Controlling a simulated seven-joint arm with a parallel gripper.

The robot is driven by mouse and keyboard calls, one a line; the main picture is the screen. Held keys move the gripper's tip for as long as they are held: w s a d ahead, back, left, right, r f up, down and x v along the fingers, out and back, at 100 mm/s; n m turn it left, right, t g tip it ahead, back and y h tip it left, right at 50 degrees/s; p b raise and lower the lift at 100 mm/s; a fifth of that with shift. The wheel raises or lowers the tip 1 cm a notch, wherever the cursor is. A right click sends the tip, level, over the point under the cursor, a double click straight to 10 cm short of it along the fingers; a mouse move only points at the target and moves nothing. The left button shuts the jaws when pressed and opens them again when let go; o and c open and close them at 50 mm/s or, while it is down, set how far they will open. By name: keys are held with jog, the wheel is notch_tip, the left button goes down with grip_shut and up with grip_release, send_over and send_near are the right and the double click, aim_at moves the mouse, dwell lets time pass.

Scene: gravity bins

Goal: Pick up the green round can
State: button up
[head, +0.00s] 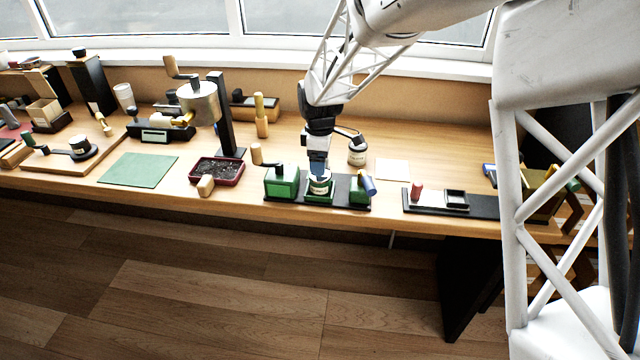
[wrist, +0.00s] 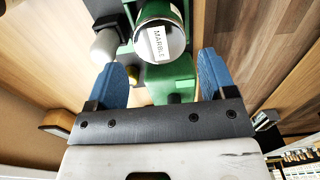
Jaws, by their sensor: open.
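The green round can (wrist: 176,45) shows at the top of the wrist view, with a green rim, a pale top and a white label reading "MARBLE". In the head view the can (head: 320,187) stands in the middle of a dark rack, directly below my gripper (head: 319,168). In the wrist view my gripper (wrist: 160,62) is open, with its two blue fingers apart. The can lies beyond the fingertips, roughly centred across the gap. Whether the fingers reach down beside it is not clear.
A labelled jar (head: 357,153) is behind. A dark red tray (head: 218,170) and a green mat (head: 138,169) lie further left.

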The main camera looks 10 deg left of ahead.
aim_at(320, 180)
jog(key=shift+f, duration=1.2)
jog(key=shift+f, duration=2.6)
jog(key=c, duration=1.1)
jog(key=shift+c, duration=0.2)
jog(key=shift+r, duration=0.15)
